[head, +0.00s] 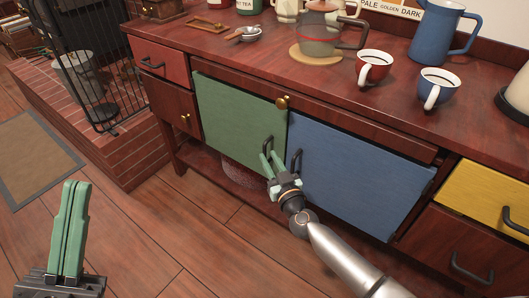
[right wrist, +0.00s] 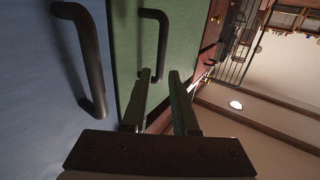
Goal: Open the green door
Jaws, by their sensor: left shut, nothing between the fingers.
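The green door (head: 238,112) is a flat panel in the front of the dark wooden sideboard and looks shut. Its black bar handle (head: 267,143) is near its right edge; the handle also shows in the right wrist view (right wrist: 163,38). My right gripper (head: 269,156) is open at the lower part of this handle. In the right wrist view the handle's lower end lies near the gap between the fingertips (right wrist: 159,74); whether they touch it I cannot tell. My left gripper (head: 76,184) is shut and empty, over the floor at the lower left.
The blue door (head: 355,175) with its own black handle (head: 295,160) is close beside my right gripper. A yellow drawer (head: 485,197) is at the right. Mugs, a kettle and a jug stand on the sideboard top (head: 300,85). A brick hearth (head: 105,150) is at the left.

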